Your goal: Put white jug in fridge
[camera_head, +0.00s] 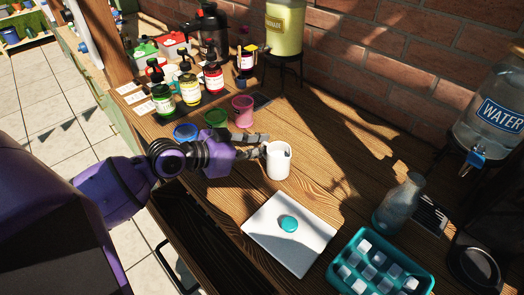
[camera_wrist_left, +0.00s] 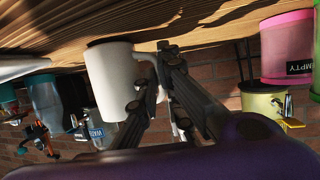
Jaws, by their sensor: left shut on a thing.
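The white jug (camera_head: 279,163) stands upright on the wooden table in the head view, near the middle. It also shows in the left wrist view (camera_wrist_left: 112,80), upside down in that picture, with its handle between the fingers. My left gripper (camera_head: 262,148) reaches in from the left and is shut on the jug's handle side. In the wrist view the gripper fingers (camera_wrist_left: 160,85) close around the handle. I see no fridge for certain in these views. My right gripper is not in view.
A white board (camera_head: 265,232) with a teal round thing lies in front of the jug. A teal ice tray (camera_head: 345,255), a glass bottle (camera_head: 398,203) and a water dispenser (camera_head: 492,115) stand to the right. Cups (camera_head: 243,110) and syrup bottles (camera_head: 189,88) stand behind. An open drawer-like recess (camera_head: 190,232) is at the front edge.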

